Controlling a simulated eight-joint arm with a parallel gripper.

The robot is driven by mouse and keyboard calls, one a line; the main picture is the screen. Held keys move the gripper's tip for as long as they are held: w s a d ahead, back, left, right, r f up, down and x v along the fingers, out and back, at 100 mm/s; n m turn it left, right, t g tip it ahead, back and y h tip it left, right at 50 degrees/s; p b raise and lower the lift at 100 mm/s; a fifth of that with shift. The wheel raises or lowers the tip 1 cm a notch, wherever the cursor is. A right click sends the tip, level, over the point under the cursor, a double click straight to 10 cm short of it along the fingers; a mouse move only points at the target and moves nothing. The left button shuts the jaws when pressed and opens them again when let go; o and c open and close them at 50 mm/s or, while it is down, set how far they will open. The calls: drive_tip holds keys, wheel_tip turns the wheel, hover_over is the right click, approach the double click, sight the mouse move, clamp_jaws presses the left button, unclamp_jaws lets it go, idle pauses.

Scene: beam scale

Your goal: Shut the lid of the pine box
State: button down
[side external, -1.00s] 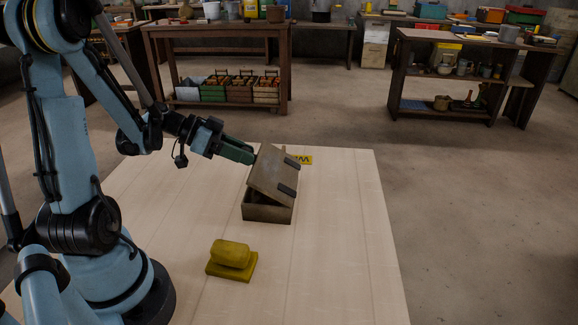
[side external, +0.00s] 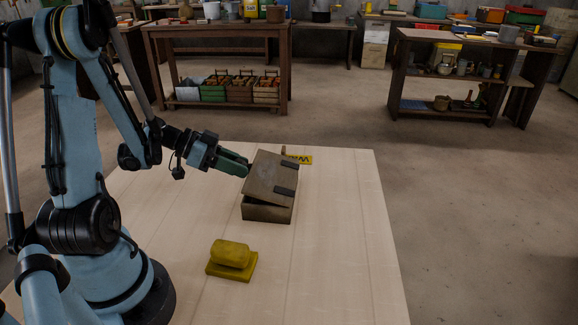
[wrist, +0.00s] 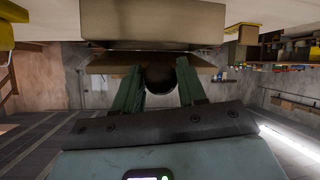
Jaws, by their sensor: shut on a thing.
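The pine box (side external: 267,213) stands on the pale table, and its lid (side external: 268,176) is partly open, tilted over the box with dark hinges on the right side. My gripper (side external: 249,168) is at the lid's raised left edge. In the wrist view the green fingers (wrist: 160,82) are closed around a dark round knob (wrist: 160,77) that seems to belong to the lid. The wrist view appears upside down, with the box (wrist: 165,22) at the top and the lid (wrist: 108,63) below it. The inside of the box is hidden.
A yellow block-shaped thing (side external: 231,257) lies on the table (side external: 340,240) in front of the box. The table to the right is clear.

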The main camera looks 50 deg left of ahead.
drive_tip(key=c, duration=1.1)
unclamp_jaws()
drive_tip(key=shift+a+f, duration=0.15)
drive_tip(key=shift+s+a+r, duration=0.45)
drive_tip(key=shift+s+r, duration=0.15)
drive_tip(key=shift+r, duration=1)
drive_tip(key=shift+s+a+r, duration=0.4)
drive_tip(key=shift+s+r, duration=0.15)
drive_tip(key=shift+r, duration=1)
drive_tip(key=shift+s+a+r, duration=0.45)
drive_tip(key=shift+s+r, duration=0.15)
drive_tip(key=shift+r, duration=1)
